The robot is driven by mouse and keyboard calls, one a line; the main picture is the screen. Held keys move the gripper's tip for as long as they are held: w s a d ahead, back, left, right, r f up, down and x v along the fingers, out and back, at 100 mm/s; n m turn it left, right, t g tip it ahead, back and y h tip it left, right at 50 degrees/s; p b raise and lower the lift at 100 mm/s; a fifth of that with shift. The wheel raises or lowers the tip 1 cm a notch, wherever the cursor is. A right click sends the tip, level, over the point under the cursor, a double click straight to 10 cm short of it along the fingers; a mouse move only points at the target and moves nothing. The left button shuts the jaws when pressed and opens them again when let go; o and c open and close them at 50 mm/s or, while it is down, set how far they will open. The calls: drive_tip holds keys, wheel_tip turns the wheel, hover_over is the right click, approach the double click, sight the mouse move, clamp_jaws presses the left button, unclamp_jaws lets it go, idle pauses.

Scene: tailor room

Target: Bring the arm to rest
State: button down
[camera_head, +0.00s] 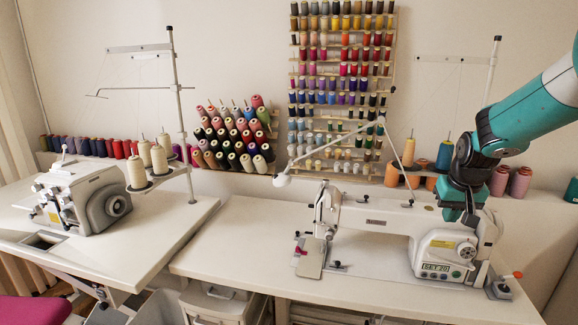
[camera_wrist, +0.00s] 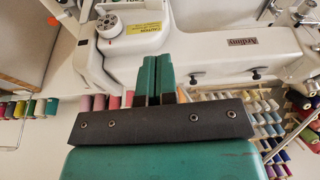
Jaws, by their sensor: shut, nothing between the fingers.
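My teal and black arm reaches in from the right edge of the head view. My gripper (camera_head: 464,212) points down beside the right end of the white sewing machine (camera_head: 375,218), partly overlapping it in the picture; whether it touches cannot be told. In the wrist view, the two teal fingers of my gripper (camera_wrist: 157,62) are shut together and hold nothing. The sewing machine (camera_wrist: 215,50) fills the top of that view.
The machine stands on a white table (camera_head: 235,235). A grey overlock machine (camera_head: 85,198) sits on the left table. Thread racks (camera_head: 340,85) cover the wall, and spools (camera_head: 509,182) stand behind my gripper. The table's left part is clear.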

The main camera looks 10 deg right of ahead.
drive_tip(key=s+a+r+n+y, duration=0.25)
drive_tip(key=s+a, duration=0.35)
drive_tip(key=a, duration=0.4)
drive_tip(key=s+a+r+n+y, duration=0.1)
drive_tip(key=s+a+r+n, duration=0.25)
drive_tip(key=s+a, duration=0.45)
drive_tip(key=s+a+r+n+g+y, duration=0.1)
drive_tip(key=s+a+n, duration=0.1)
drive_tip(key=s+a, duration=0.4)
drive_tip(key=s+a+n+g, duration=0.2)
drive_tip(key=s+a, duration=0.3)
drive_tip(key=s, duration=0.5)
drive_tip(key=shift+s+a+r+y, duration=0.25)
drive_tip(key=shift+a+r+y, duration=0.1)
drive_tip(key=shift+a+r, duration=0.05)
drive_tip(key=shift+n, duration=0.3)
